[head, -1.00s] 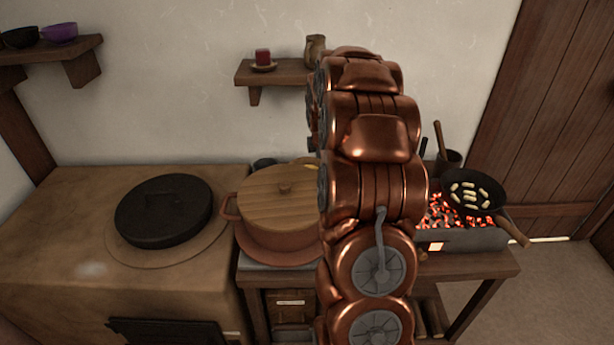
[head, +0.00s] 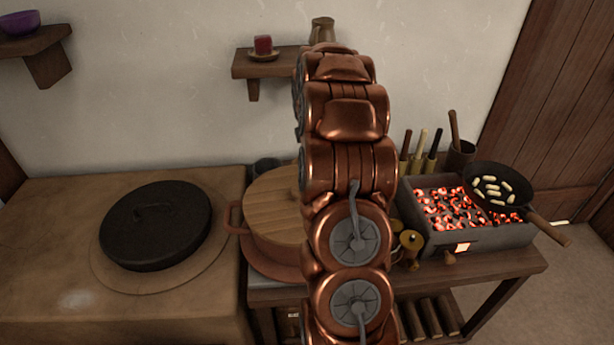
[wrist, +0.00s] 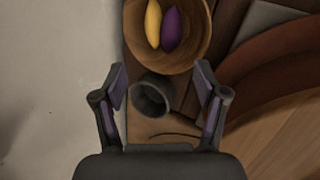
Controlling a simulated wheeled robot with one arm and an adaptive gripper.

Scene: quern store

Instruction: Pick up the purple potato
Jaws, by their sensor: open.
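The purple potato (wrist: 171,29) lies in a round wooden bowl (wrist: 193,62), in the upper middle of the wrist view. A yellow elongated item (wrist: 153,24) lies close beside it on the left. My gripper (wrist: 160,80) is open and empty, with its two fingers spread. The bowl and potato are beyond the fingertips in the picture. A dark grey cup (wrist: 153,96) shows between the fingers. In the head view my copper arm covers the middle, and I cannot make out the potato or the gripper there.
A wooden-lidded pot (head: 272,205) stands left of my arm, beside a stove with a black lid (head: 155,225). A brazier of glowing coals (head: 447,207) and a pan (head: 498,187) are at the right. A wall shelf (head: 262,63) holds a red candle.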

